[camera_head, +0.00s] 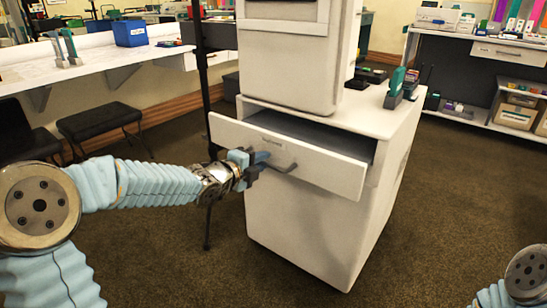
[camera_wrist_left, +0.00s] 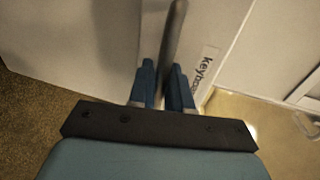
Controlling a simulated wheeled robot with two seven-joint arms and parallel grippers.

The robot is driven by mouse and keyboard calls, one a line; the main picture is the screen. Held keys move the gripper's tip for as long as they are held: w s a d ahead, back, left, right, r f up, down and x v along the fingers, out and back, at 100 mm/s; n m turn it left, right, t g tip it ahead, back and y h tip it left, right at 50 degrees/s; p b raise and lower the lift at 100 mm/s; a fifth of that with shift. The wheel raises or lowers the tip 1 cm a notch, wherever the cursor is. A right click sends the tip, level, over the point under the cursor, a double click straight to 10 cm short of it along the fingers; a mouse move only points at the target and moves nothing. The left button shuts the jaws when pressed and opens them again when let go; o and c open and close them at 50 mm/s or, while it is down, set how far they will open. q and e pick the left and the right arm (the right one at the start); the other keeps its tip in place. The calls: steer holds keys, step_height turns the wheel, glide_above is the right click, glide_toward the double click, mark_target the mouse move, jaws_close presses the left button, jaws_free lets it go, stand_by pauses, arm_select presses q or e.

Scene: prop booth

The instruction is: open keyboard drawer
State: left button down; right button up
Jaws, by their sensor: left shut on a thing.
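The keyboard drawer (camera_head: 305,157) is a white drawer at the top of a white cabinet (camera_head: 315,235). It stands partly pulled out, with its dark inside showing above the front. My left gripper (camera_head: 262,164) is shut on the dark bar handle (camera_head: 285,168) of the drawer front. In the left wrist view the handle (camera_wrist_left: 173,45) runs between the two blue fingers of the left gripper (camera_wrist_left: 163,82). A label reading "keybo" (camera_wrist_left: 203,72) shows on the drawer front there, partly hidden by a finger. My right gripper is not in view; only part of my right arm shows at the lower right.
A large white machine (camera_head: 295,55) stands on the cabinet, with a green-handled tool (camera_head: 394,88) beside it. A thin black pole stands left of the drawer. A black bench (camera_head: 98,120) and a white counter (camera_head: 95,60) are at left. Carpet in front is clear.

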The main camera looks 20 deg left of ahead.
arm_select(q)
steer(key=f+v, duration=0.2)
steer(key=v, duration=0.8)
steer(key=shift+s+p, duration=0.2)
steer(key=shift+p, duration=0.1)
steer(key=shift+f, duration=0.1)
steer(key=c, duration=1.2)
jaws_free()
steer(key=p+v, duration=0.2)
steer(key=v, duration=1.1)
steer(key=shift+s+a, duration=0.1)
steer(key=shift+s, duration=0.3)
steer(key=shift+w, duration=0.1)
